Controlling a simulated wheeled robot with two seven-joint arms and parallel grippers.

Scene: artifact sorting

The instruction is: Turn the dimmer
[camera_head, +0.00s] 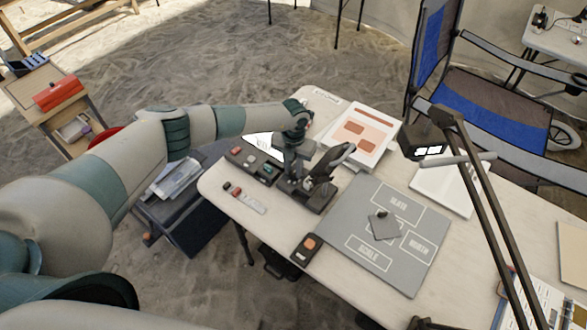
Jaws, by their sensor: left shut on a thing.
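My left arm reaches in from the left, and my left gripper (291,172) points down at the table's left part. It is shut on a small part that its fingers hide. I cannot tell for sure whether this is the dimmer's knob. A dark control box (246,166) with red and teal buttons lies just left of the fingers. A dark microscope-like device (316,196) stands close at their right; whether they touch it is unclear. A small dark box with an orange button (306,248) lies apart, at the table's near edge. My right gripper is not in view.
A grey sorting mat (345,218) with a flat grey piece (383,227) lies right of the device. A white-and-orange sheet (357,136) lies behind. A desk lamp (424,138) with long arms overhangs the table's right side. A folding chair (490,100) stands behind.

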